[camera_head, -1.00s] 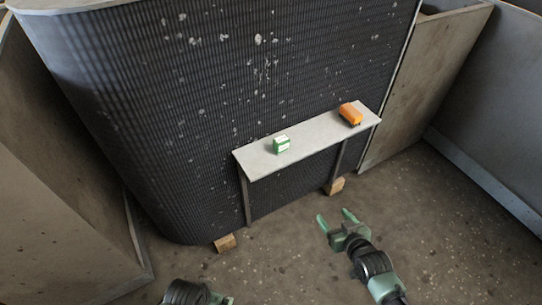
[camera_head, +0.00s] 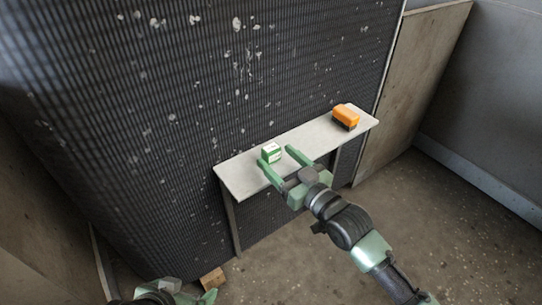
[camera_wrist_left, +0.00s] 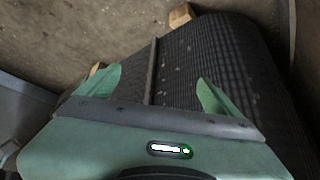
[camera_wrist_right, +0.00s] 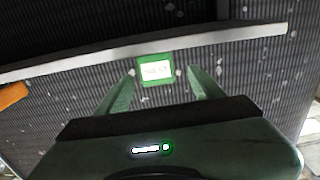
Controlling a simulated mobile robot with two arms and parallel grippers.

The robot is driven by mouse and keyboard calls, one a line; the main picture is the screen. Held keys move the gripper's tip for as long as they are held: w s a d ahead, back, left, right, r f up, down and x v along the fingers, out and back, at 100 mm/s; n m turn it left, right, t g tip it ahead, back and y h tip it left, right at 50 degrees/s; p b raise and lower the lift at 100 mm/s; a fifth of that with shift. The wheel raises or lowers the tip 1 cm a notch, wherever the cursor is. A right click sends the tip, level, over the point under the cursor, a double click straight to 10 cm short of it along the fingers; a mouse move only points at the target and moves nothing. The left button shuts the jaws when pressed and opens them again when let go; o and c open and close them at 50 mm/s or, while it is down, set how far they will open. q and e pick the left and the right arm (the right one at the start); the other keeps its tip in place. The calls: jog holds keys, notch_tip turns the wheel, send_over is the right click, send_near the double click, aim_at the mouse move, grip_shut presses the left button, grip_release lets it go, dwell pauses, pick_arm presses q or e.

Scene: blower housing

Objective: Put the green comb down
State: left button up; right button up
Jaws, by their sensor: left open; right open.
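A small green box-like thing with a white label (camera_head: 271,153) stands on the narrow grey shelf (camera_head: 318,138). I cannot make out a comb shape. My right gripper (camera_head: 279,160) is open at the shelf's front edge, its two fingertips close to the green thing. In the right wrist view the green thing (camera_wrist_right: 155,70) shows between and just beyond the open fingertips; I cannot tell whether they touch it. My left gripper (camera_wrist_left: 160,82) is open and empty, facing the dark ribbed housing and floor, low at the bottom left of the head view.
An orange block with a dark base (camera_head: 346,116) stands at the shelf's right end, and shows at the left edge of the right wrist view (camera_wrist_right: 12,95). The dark ribbed wall (camera_head: 170,110) rises behind the shelf. A wooden block (camera_head: 212,278) lies on the floor below.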

aim_at(275, 153)
jog(key=b+x, duration=0.1)
jog(key=x, duration=0.3)
jog(key=shift+w+d, duration=0.15)
pick_arm(q)
jog(key=w+d+r+t, duration=0.1)
jog(key=w+r+t, duration=0.2)
jog(key=w, duration=0.2)
jog(key=shift+w+d+h, duration=0.15)
jog(key=shift+d+h, duration=0.25)
pick_arm(e)
grip_shut()
jog(key=shift+r, duration=0.1)
